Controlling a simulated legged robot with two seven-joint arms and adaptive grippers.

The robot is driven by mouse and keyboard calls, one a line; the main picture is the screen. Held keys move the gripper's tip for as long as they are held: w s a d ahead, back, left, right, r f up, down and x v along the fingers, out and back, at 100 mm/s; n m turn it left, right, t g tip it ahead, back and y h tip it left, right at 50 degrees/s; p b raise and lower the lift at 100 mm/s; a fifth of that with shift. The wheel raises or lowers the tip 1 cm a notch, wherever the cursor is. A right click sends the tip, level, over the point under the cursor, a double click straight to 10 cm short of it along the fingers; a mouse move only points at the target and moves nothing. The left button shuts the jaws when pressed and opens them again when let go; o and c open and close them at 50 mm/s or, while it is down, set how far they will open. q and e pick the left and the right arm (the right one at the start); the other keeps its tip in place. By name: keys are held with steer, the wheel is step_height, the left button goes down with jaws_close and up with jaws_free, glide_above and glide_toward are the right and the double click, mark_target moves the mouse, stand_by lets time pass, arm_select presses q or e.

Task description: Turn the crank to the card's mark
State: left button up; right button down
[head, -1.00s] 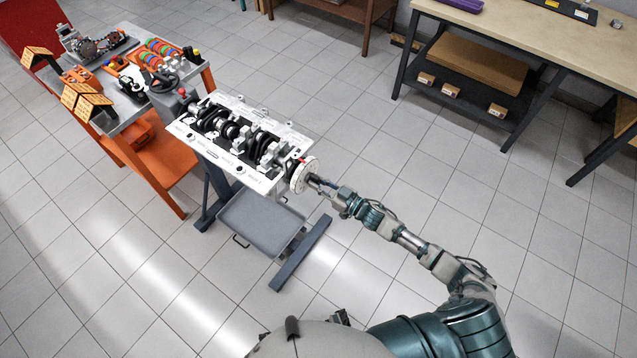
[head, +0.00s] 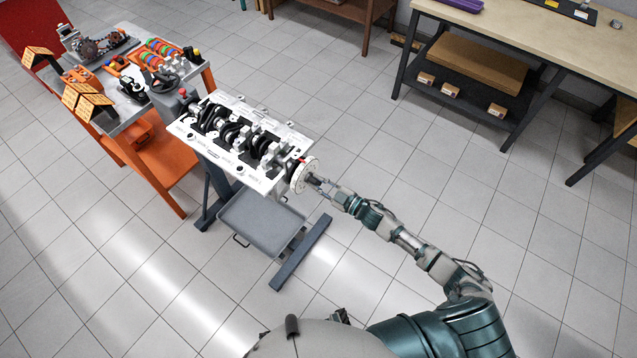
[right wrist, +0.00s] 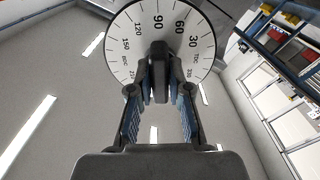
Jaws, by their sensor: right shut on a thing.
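The engine block (head: 240,140) is mounted on a stand, with the dark crankshaft (head: 232,132) lying in it. A white degree wheel (head: 304,175) is at its near right end. In the right wrist view the degree wheel (right wrist: 125,42) shows its numbers, with 90 near the top, 60 and 30 to the right and 120 and 150 to the left. My right gripper (head: 320,184) is at the wheel. In the right wrist view its fingers (right wrist: 159,78) are shut on a black handle (right wrist: 159,58) in front of the wheel. I cannot make out a card's mark. My left gripper is not in view.
A grey tray (head: 262,224) sits low on the stand under the block. An orange cart (head: 160,165) with parts stands to the left. A workbench (head: 540,38) is at the upper right. The floor around my right arm is clear.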

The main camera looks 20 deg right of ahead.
steer(key=c, duration=1.1)
jaws_free()
steer(key=shift+f, duration=0.1)
steer(key=v, duration=1.2)
steer(key=shift+d+f, duration=0.1)
steer(key=shift+f, duration=0.05)
